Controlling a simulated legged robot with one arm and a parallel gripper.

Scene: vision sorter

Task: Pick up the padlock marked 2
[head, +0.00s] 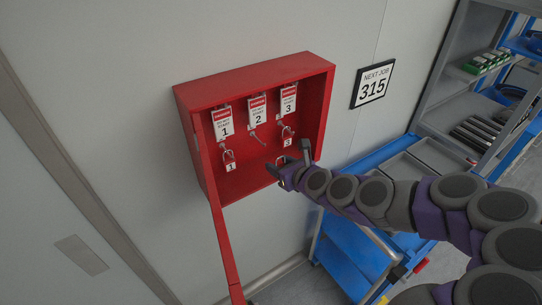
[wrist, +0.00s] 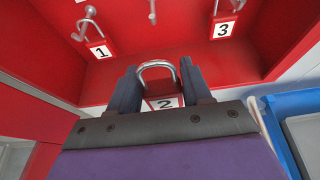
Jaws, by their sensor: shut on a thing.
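My gripper (wrist: 161,90) is shut on the padlock marked 2 (wrist: 165,104) in the wrist view. Its label 2 and silver shackle show between the two fingers, and its lower part is hidden by my gripper. In the head view my gripper (head: 287,163) is at the lower right of the open red box (head: 248,186). The hook under tag 2 (head: 258,118) is bare. Padlock 1 (head: 229,164) hangs under tag 1, and padlock 3 (head: 287,141) hangs under tag 3. Both also show in the wrist view, padlock 1 (wrist: 102,50) at left and padlock 3 (wrist: 223,29) at right.
The box's red door (head: 222,243) hangs open below its left side. A sign reading NEXT JOB 315 (head: 373,81) is on the wall to the right. A blue cart (head: 345,252) with grey trays stands below right, beside a grey shelf (head: 447,95).

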